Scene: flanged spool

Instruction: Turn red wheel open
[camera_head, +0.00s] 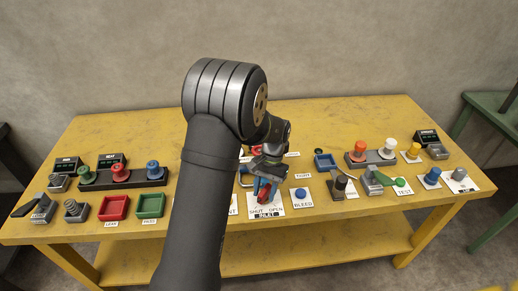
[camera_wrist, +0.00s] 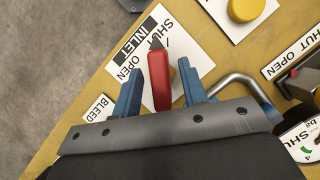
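The red wheel (camera_wrist: 161,84) shows edge-on in the wrist view as a narrow red bar with a dark pointed tip. It stands over a white placard (camera_wrist: 139,40) reading SHUT, OPEN and INLET. My gripper (camera_wrist: 160,75) has its two blue fingers on either side of the red piece. The fingers are apart. In the head view, the red piece (camera_head: 264,191) is partly hidden behind my gripper (camera_head: 262,184).
A bent metal handle (camera_wrist: 241,82) is close to the right of my gripper. A blue BLEED button (camera_head: 301,193) stands to the right of the inlet placard. Red (camera_head: 114,208) and green (camera_head: 150,205) trays lie left. The yellow table's (camera_head: 310,112) back strip is clear.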

